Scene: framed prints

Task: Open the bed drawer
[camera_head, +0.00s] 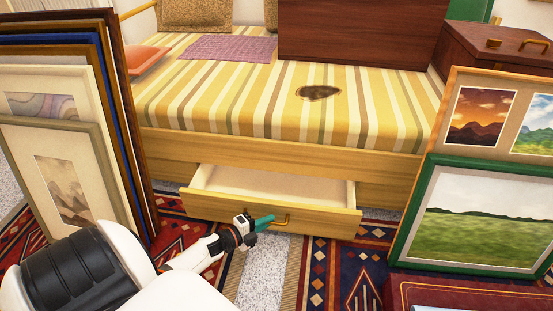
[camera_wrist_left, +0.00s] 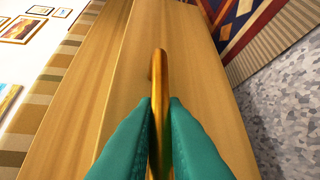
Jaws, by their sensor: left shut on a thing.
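The wooden bed drawer (camera_head: 320,216) is pulled part way out from under the bed (camera_head: 340,162), and its pale inside shows. It looks empty where I can see in. A brass handle (camera_head: 282,219) is on the drawer front. My left gripper (camera_head: 264,222) is at the handle, its teal fingers reaching it from the left. In the left wrist view, the fingers (camera_wrist_left: 160,130) are shut on the brass handle (camera_wrist_left: 160,70), one on each side. My right gripper is not in view.
Framed prints (camera_head: 75,180) lean in a stack at the left. More framed prints (camera_head: 485,215) stand at the right, close to the drawer's side. A patterned rug (camera_head: 340,262) and grey carpet (camera_head: 262,280) lie in front of the drawer. A dark wooden chest (camera_head: 495,50) is at the back right.

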